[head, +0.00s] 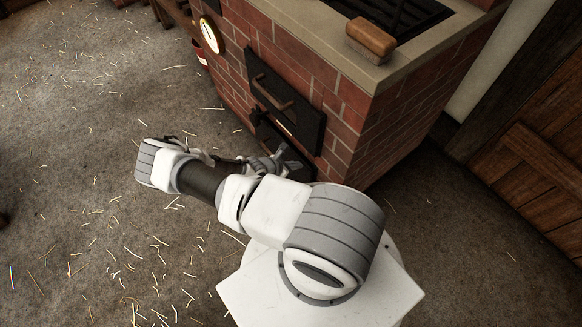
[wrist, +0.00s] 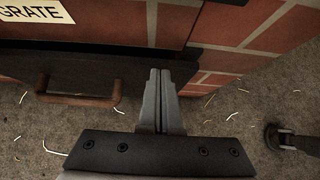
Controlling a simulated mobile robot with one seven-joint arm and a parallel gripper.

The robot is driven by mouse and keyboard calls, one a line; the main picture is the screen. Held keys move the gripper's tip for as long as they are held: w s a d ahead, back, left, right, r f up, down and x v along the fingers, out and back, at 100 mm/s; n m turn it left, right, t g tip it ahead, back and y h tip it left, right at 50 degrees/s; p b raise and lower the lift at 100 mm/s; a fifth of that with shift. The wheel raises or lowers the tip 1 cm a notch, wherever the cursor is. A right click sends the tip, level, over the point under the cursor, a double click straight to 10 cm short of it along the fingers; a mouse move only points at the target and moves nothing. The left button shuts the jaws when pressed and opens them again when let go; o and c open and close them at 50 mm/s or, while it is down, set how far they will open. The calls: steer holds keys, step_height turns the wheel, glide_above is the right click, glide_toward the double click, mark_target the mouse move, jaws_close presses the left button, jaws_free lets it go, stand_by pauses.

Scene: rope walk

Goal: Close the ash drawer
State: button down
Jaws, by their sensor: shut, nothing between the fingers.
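The ash drawer (wrist: 110,72) shows in the wrist view as a dark front with a brown bar handle (wrist: 80,98), low on the brick stove. In the head view a dark part of it (head: 266,132) shows below the upper door, and my arm hides much of the rest. I cannot tell how far it stands out. My gripper (wrist: 160,72) is shut and empty. Its fingertips are at the right end of the drawer front, right of the handle; I cannot tell if they touch. In the head view my gripper (head: 285,162) is low by the stove front.
Above the drawer is a dark door (head: 284,100) with a handle; a GRATE label (wrist: 35,10) shows in the wrist view. A brush (head: 371,38) lies on the stove's top rim. A dial (head: 209,35) is on its left. The straw-strewn floor (head: 90,130) at left is open.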

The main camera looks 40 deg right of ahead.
steer(key=shift+d, duration=0.9)
steer(key=shift+d+r, duration=0.1)
steer(key=shift+d, duration=0.05)
steer(key=a+r+p, duration=0.3)
steer(key=a+r, duration=0.3)
steer(key=a, duration=0.6)
steer(key=shift+a+r, duration=0.15)
steer(key=shift+r, duration=0.1)
